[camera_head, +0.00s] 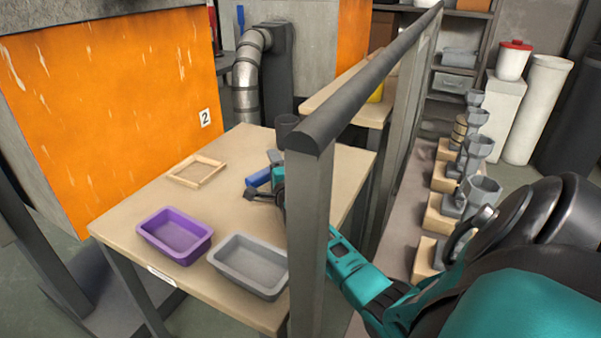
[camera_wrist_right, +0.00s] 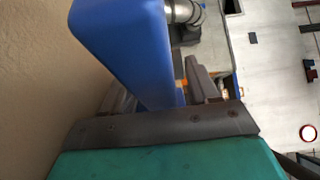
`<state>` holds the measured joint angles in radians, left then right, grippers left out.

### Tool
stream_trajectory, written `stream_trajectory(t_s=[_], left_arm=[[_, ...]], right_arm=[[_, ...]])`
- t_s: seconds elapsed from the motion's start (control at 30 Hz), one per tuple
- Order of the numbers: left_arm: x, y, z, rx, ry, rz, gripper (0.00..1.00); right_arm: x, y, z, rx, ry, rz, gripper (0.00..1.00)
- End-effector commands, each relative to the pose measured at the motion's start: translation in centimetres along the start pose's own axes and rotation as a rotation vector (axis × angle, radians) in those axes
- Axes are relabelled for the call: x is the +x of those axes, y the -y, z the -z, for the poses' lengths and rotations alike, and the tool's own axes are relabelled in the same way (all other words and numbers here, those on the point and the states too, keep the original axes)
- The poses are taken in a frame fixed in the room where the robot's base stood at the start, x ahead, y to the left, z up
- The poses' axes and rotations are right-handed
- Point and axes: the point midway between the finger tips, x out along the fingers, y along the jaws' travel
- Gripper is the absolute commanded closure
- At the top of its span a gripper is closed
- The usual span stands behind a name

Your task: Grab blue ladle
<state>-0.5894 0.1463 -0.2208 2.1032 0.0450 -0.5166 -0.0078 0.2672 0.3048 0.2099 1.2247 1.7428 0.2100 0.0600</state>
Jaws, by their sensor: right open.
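The blue ladle (camera_head: 258,177) lies on the wooden table; only a blue part shows in the head view, beside a grey piece. My right arm reaches past the grey post, and my right gripper (camera_head: 266,194) is low over the table, right at the blue part. In the right wrist view a large blue body (camera_wrist_right: 125,40) fills the upper middle, with its lower end between the two dark fingers of the gripper (camera_wrist_right: 155,95). The fingers are open and apart. The rest of the ladle is hidden. My left gripper is not in view.
A grey post and rail (camera_head: 312,190) stand in front of the table (camera_head: 130,225). Several grey funnel-like pieces on wooden blocks stand right.

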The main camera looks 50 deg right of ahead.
Motion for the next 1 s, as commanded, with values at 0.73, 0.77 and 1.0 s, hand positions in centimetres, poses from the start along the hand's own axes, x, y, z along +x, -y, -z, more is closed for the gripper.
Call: stream_trajectory(t_s=[0.73,0.77,1.0], left_arm=[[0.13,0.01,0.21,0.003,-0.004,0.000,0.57],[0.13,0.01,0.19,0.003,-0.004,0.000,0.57],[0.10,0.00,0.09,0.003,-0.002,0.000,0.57]], right_arm=[[-0.05,0.03,-0.02,0.000,0.000,0.000,0.98],[-0.05,0.03,-0.02,0.000,0.000,0.000,1.00],[-0.01,0.22,-0.01,-0.002,0.000,0.003,1.00]])
